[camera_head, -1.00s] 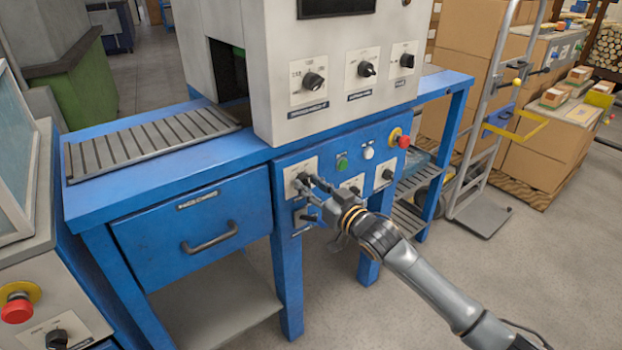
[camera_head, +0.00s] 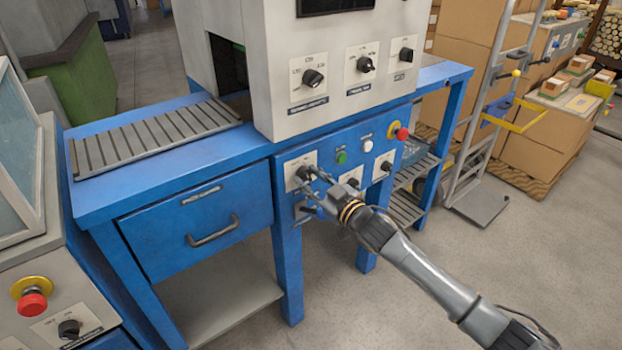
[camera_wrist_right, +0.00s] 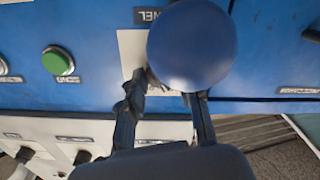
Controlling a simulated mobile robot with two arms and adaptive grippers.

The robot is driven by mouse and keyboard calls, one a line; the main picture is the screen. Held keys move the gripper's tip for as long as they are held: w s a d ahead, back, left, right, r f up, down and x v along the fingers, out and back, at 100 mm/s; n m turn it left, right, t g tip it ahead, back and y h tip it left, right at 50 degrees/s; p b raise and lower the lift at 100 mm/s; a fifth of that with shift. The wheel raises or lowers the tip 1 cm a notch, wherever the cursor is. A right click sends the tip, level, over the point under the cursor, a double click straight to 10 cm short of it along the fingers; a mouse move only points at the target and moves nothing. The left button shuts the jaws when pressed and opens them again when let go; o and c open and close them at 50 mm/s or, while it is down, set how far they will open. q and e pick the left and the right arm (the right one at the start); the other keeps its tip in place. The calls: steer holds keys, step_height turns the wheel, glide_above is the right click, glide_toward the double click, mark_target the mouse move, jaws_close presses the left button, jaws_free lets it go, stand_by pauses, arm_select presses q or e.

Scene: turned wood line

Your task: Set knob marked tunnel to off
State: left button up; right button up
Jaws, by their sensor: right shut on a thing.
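The dark knob (camera_head: 303,172) is on a white plate (camera_head: 292,164) at the left of the blue control panel. In the right wrist view, an upside-down label (camera_wrist_right: 152,15) ending in "NEL" sits beside this plate. My right gripper (camera_head: 309,178) is at this knob, with its fingers shut on it. In the wrist view, the fingers (camera_wrist_right: 168,92) reach to the plate, but a blue round object (camera_wrist_right: 190,45) hides the knob and its pointer. I cannot read its setting. My left gripper is not in view.
A green button (camera_head: 341,157), a white button (camera_head: 367,146) and a red emergency button (camera_head: 402,133) are on the same panel. More knobs are nearby, including three on the grey housing (camera_head: 290,125) above. A drawer (camera_head: 200,220) is to the left. Open floor lies at right.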

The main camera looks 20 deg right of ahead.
steer(key=o, duration=1.2)
steer(key=shift+c, duration=0.2)
steer(key=v, duration=1.2)
steer(key=shift+f, duration=0.1)
